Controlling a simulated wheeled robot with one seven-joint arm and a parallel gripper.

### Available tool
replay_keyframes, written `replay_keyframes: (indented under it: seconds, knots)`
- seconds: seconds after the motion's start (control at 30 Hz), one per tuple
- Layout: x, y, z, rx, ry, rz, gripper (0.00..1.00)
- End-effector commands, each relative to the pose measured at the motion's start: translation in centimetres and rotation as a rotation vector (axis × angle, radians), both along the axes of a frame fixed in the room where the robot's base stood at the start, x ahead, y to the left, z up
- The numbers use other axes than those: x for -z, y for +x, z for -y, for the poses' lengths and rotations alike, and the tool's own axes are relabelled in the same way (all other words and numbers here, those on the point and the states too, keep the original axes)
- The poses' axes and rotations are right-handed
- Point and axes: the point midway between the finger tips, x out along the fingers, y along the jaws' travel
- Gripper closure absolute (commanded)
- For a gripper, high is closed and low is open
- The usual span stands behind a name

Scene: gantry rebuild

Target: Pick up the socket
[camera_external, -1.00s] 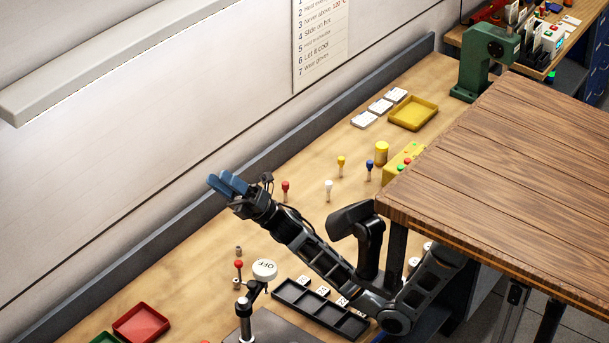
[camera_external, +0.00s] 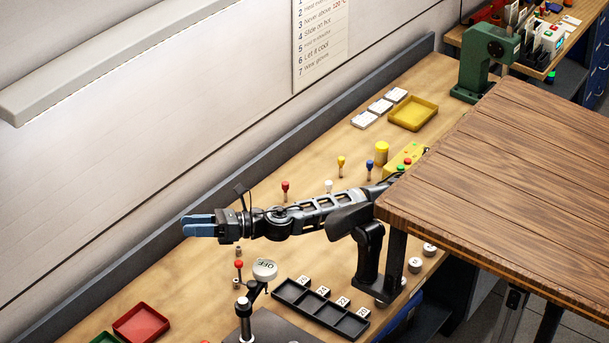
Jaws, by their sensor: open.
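A small grey-brown cylinder (camera_external: 238,251), likely the socket, stands on the wooden bench just behind a red-topped peg (camera_external: 239,266). It is too small to make out in detail. My gripper (camera_external: 184,225) has two blue fingers, open and with nothing seen between them. It points left, above the bench near the back wall. In the picture it is up and to the left of the small cylinder, apart from it.
A black compartment tray (camera_external: 320,310) and red tray (camera_external: 141,323) lie nearby. Several coloured pegs stand behind my arm. A wooden tabletop (camera_external: 510,190) overhangs at right.

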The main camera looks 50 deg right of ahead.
Motion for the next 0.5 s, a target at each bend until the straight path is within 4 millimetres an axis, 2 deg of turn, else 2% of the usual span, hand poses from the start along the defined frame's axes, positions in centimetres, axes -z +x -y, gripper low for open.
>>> replay_keyframes:
  seconds: [0.03, 0.1, 0.23, 0.3, 0.4, 0.5]
  knots:
    - [3.3, 0.5, 2.7, 0.048, -0.084, -0.020, 0.53]
    - [7.9, 0.8, 6.6, 0.112, -0.194, -0.057, 0.53]
    - [15.4, 0.1, 14.5, 0.226, -0.381, -0.128, 0.53]
    - [18.3, -0.6, 18.3, 0.274, -0.457, -0.162, 0.53]
    - [21.0, -1.6, 22.1, 0.319, -0.532, -0.195, 0.53]
    - [22.3, -2.1, 24.0, 0.342, -0.566, -0.212, 0.53]
